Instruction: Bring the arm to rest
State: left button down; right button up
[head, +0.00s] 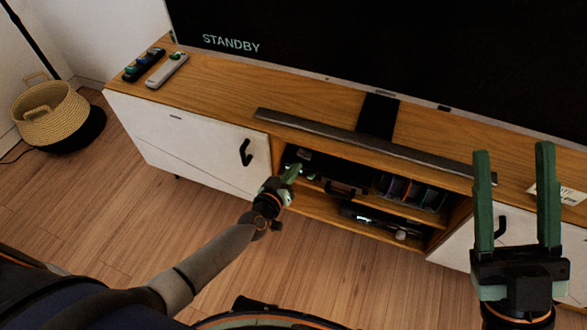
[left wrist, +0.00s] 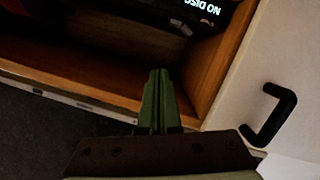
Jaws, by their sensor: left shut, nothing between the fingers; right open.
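My left arm reaches in from the lower left in the head view. My left gripper (head: 291,174) is at the left side of the open middle shelf of the wooden media cabinet (head: 215,78). In the left wrist view its green fingers (left wrist: 158,100) are shut together with nothing between them, pointing at the shelf opening. My right gripper (head: 515,200) is raised at the right of the head view, its two green fingers apart and empty.
A white cabinet door with a black handle (head: 246,153) is beside my left gripper. The shelves hold a device and several upright cases (head: 410,192). A basket (head: 50,112) stands left. The wooden floor in front is clear.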

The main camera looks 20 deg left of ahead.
jog(key=shift+w, duration=0.1)
dwell(0.3)
